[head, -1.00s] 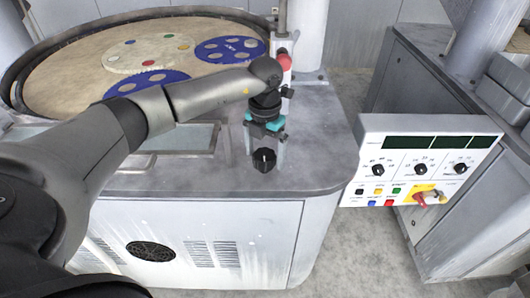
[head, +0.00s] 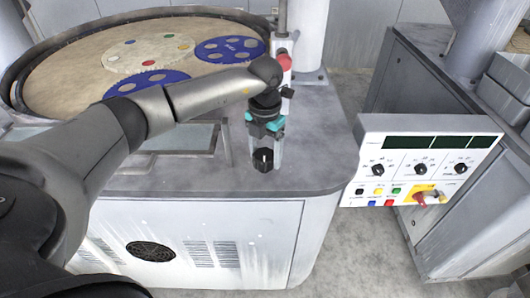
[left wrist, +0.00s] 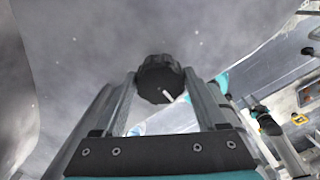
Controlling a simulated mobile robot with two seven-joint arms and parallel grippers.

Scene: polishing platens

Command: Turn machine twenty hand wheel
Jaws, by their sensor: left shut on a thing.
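The hand wheel is a small black knob (head: 263,160) with a white index mark, on the grey machine top near its front right corner. My left gripper (head: 263,150) reaches down over it and is shut on it. In the left wrist view the same knob (left wrist: 160,79) sits between the tips of the two grey fingers (left wrist: 160,88), its white mark pointing to lower right. My right gripper is not in view.
A round polishing table (head: 78,75) with blue and cream platens (head: 230,50) lies behind my arm. A red button (head: 284,61) is on a post just behind the gripper. A control panel (head: 425,150) with dials stands to the right.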

